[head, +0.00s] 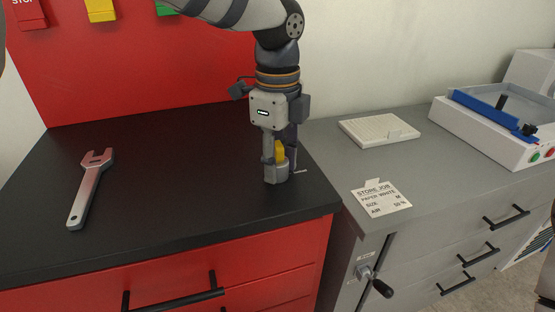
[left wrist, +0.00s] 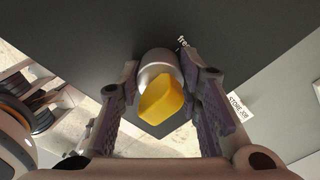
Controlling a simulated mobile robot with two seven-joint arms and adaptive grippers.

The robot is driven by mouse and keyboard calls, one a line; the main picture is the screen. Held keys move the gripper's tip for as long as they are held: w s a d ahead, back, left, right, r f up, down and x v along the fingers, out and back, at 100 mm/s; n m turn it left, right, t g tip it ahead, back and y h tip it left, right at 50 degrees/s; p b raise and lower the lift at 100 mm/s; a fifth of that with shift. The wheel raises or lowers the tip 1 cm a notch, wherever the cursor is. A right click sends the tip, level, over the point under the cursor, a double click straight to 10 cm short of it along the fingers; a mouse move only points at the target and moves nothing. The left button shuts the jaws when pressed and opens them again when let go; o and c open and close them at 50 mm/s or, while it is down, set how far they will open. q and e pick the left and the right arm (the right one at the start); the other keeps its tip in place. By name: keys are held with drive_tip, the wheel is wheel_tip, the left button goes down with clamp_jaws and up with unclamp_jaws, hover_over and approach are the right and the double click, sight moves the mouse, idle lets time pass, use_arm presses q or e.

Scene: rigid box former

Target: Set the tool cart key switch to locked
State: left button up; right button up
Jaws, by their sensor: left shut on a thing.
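The key switch is a yellow knob (head: 280,152) on a grey round barrel (head: 276,173), standing on the black top near the right front corner of the red tool cart (head: 270,268). My left gripper (head: 279,158) points down over it and is shut on the key switch, one finger on each side. In the left wrist view, the yellow knob (left wrist: 162,100) and the barrel (left wrist: 158,70) lie between the fingers of my left gripper (left wrist: 165,90). A small label (left wrist: 183,42) beside the barrel is mostly hidden and unreadable. My right gripper is not in view.
A wrench (head: 90,188) lies on the cart's left side. A grey cabinet (head: 340,145) adjoins at the right, bearing a job card (head: 381,198), a white pad (head: 378,130) and a white-and-blue machine (head: 490,130). A dark crank handle (head: 382,288) sticks out at the cabinet front.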

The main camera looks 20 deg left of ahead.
use_arm(q)
drive_tip(key=shift+f, duration=0.1)
drive_tip(key=o, duration=1.1)
drive_tip(key=shift+o, duration=0.2)
wheel_tip(320, 180, up, 12)
drive_tip(key=shift+r, duration=0.1)
